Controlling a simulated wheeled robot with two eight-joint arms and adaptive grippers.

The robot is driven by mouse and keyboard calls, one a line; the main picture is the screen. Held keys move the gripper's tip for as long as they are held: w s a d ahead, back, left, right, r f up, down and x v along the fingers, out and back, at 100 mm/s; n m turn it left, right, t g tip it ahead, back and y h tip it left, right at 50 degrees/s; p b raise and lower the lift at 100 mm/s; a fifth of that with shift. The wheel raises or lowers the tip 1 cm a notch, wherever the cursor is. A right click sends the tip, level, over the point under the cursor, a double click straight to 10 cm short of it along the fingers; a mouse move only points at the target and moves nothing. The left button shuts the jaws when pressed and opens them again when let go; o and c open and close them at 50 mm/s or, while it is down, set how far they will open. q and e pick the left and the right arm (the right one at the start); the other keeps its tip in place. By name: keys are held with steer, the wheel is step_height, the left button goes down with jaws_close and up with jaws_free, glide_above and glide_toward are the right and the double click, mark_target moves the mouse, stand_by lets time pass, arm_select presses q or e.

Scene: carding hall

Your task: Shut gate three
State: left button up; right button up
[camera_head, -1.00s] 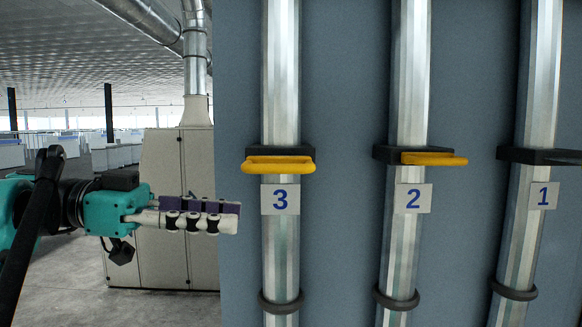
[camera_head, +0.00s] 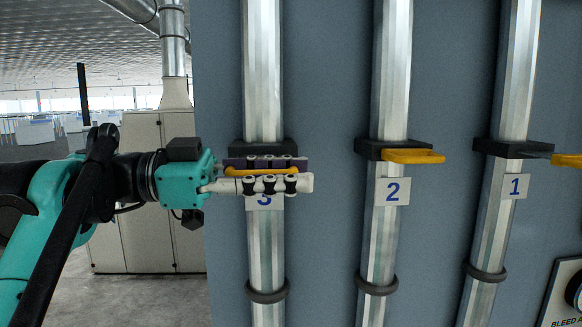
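Gate three is a black collar (camera_head: 236,153) with a yellow handle (camera_head: 232,172) on the left metal pipe (camera_head: 263,75). Its plate (camera_head: 264,203) reads 3 and is partly covered at the top by my fingers. My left gripper (camera_head: 262,175) reaches in from the left, level with the handle. One purple-padded finger shows behind the yellow bar and a pale finger in front, so the bar lies between them. I cannot tell whether the fingers press on it. My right gripper is not in view.
Gate two's yellow handle (camera_head: 413,156) and gate one's yellow handle (camera_head: 567,160) stick out to the right of their pipes. A blue-grey wall (camera_head: 325,240) stands behind the pipes. A beige cabinet (camera_head: 143,240) is at left. A panel (camera_head: 562,297) with a dark knob is at lower right.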

arm_select(q)
steer(key=shift+d, duration=0.25)
jaws_close()
steer(key=shift+w, duration=0.3)
steer(key=w+p, duration=0.3)
steer(key=w, duration=0.4)
jaws_free()
steer(key=shift+w+r, duration=0.1)
